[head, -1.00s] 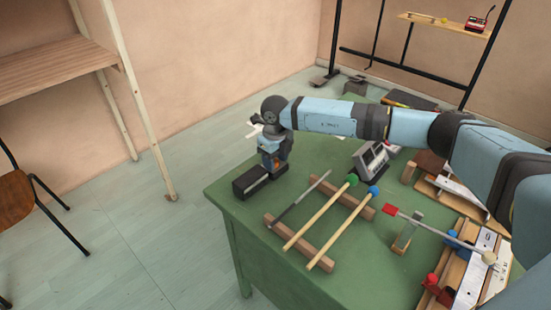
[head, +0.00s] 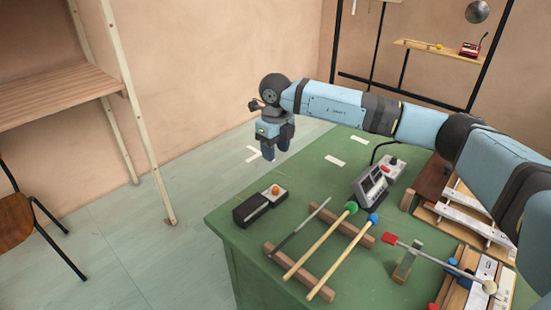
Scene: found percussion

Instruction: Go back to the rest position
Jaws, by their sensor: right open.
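My right arm reaches in from the right across the back of the table. A small black box with an orange button (head: 258,206) sits on the table below the gripper, apart from it. My left gripper is out of view.
Mallets with green (head: 351,207) and blue (head: 373,219) heads and a metal rod (head: 300,226) lie across wooden bars. A grey device (head: 371,185) stands behind them. A wooden shelf (head: 58,90) is at left.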

